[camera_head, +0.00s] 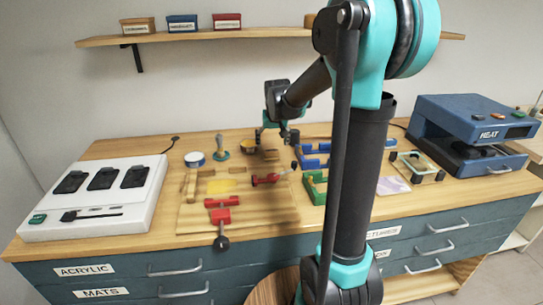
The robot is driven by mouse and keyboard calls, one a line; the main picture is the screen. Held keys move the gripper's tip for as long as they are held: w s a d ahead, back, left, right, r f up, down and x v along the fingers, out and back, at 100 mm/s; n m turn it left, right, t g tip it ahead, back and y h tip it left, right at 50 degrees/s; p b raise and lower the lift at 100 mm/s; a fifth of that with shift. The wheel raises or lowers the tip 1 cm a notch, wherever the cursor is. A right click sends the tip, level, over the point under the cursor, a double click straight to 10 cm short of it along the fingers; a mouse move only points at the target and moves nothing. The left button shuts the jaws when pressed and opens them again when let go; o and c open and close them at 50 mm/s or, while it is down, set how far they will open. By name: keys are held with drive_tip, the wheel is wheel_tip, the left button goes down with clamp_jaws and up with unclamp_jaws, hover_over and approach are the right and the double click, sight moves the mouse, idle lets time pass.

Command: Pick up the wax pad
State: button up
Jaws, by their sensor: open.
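A flat yellow pad (222,186) lies on a wooden board (190,222) in the middle of the bench. I cannot tell for certain whether it is the wax pad, as no label shows on it. My gripper (276,138) is open above the back part of the bench, pointing down, behind and to the right of the yellow pad and apart from it. A small round dish with yellow in it (249,147) stands close to my gripper's left finger. The area just below my gripper is blurred, and I see nothing held.
Red clamp parts (222,215) sit on the board. Blue (312,162) and green (313,188) frames stand to its right. A white tray with black pieces (95,200) is at left, a blue heat press (475,130) at right. A round tin (194,159) stands at the back.

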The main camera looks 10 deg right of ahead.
sight(272, 150)
drive_tip(key=shift+s+x, duration=0.25)
drive_tip(key=shift+x, duration=0.95)
drive_tip(key=shift+s+x, duration=0.2)
drive_tip(key=shift+x, duration=1.05)
drive_tip(key=shift+a+f, duration=0.1)
drive_tip(key=shift+f, duration=0.1)
drive_tip(key=c, duration=1.4)
drive_tip(key=shift+o, duration=0.2)
drive_tip(key=shift+r, duration=0.1)
wheel_tip(272, 150, up, 20)
drive_tip(key=o, duration=0.7)
drive_tip(key=c, duration=0.5)
